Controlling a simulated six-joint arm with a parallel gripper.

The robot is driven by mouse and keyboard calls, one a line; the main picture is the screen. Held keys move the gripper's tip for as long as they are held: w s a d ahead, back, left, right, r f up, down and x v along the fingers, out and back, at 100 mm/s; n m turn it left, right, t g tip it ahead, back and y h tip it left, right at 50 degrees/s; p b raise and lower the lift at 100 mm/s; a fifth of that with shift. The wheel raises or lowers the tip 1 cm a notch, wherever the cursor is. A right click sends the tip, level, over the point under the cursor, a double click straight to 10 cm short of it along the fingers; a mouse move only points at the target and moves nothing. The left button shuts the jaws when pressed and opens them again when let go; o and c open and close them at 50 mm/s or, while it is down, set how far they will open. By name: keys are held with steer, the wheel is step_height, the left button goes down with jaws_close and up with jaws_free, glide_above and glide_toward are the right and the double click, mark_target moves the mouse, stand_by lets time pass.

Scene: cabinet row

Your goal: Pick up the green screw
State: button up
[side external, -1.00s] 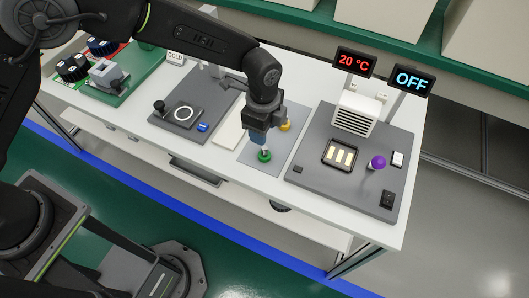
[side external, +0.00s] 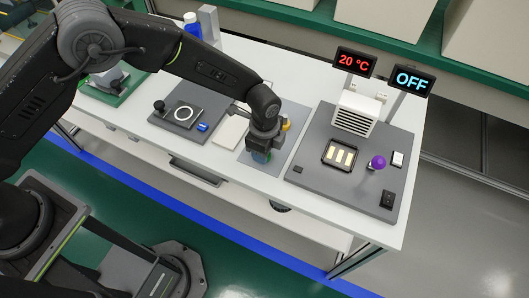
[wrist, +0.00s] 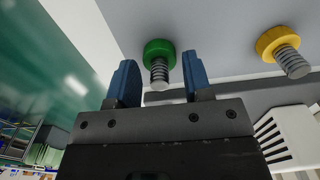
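The green screw (wrist: 159,49) has a round ridged green head and a grey threaded shank. In the wrist view it stands on a grey surface between my gripper's two blue fingers. My gripper (wrist: 158,62) is open, with a visible gap between each finger and the shank. In the side view my gripper (side external: 262,156) is low over the grey mat, and its fingers and wrist mostly hide the green screw.
A yellow screw (wrist: 280,43) stands to the right of my gripper in the wrist view. In the side view a grey station (side external: 315,150) with a purple knob (side external: 377,162) lies to the right. A white pad (side external: 231,130) lies to the left.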

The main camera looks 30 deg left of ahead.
jaws_close()
steer(key=shift+r, duration=0.15)
